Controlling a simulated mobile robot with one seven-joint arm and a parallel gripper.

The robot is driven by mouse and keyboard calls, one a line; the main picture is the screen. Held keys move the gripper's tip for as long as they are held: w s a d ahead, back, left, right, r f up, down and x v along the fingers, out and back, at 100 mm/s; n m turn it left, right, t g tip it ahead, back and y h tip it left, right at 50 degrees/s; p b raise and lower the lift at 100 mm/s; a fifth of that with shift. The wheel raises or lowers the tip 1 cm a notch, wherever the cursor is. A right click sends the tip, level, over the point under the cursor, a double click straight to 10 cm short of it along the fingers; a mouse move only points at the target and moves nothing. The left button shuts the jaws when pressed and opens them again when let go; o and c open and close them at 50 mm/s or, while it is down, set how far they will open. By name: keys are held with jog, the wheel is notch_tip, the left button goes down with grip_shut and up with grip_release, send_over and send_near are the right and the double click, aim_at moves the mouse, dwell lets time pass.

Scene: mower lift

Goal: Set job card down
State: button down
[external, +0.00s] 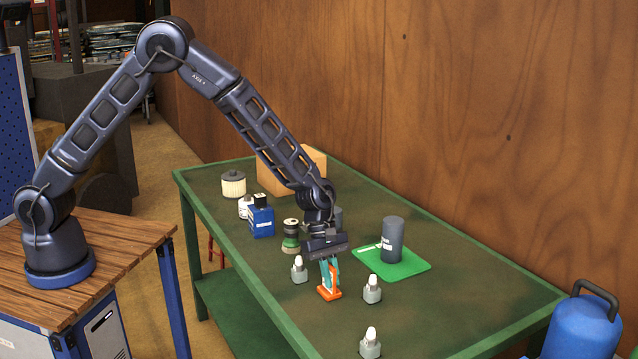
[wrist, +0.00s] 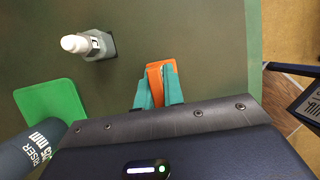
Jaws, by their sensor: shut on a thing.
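The job card (external: 329,293) appears as a small orange piece with a white strip, low over the green table (external: 452,318) near its front edge. My gripper (external: 329,270) points down with its teal fingers shut on the card. In the wrist view the card (wrist: 155,78) shows between the two teal fingertips (wrist: 159,94), partly hidden by them. I cannot tell whether its lower edge touches the tabletop.
Small grey bottles with white tips stand left (external: 299,270), right (external: 372,290) and in front (external: 370,344). A dark riser cylinder (external: 392,240) stands on a green mat (external: 408,266). A spool (external: 291,236), blue box (external: 261,221) and open carton (external: 275,181) stand behind. The right of the table is clear.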

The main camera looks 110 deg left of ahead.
jog(key=c, duration=1.9)
grip_release()
jog(key=shift+f, duration=0.15)
jog(key=shift+c, duration=0.2)
jog(key=o, duration=0.4)
jog(key=v, duration=1.2)
jog(key=s+d+r+m, duration=0.65)
jog(key=s+r, duration=0.25)
jog(key=r, duration=0.2)
jog(key=s+d+r+m, duration=0.6)
jog(key=s+d+r, duration=0.2)
jog(key=s+r, duration=0.15)
jog(key=s+d+r+m+y, duration=0.1)
jog(key=s+m, duration=0.3)
jog(key=s, duration=0.5)
jog(key=s+d+r+m+t+y, duration=0.1)
jog(key=s+d+r+m, duration=0.1)
jog(key=s+m, duration=0.3)
jog(key=s+d+r+m+y, duration=0.1)
jog(key=s+d+m, duration=0.3)
jog(key=s, duration=0.8)
jog(key=shift+s+d+r+m, duration=0.1)
jog(key=shift+s+r+m, duration=0.2)
jog(key=shift+m, duration=0.45)
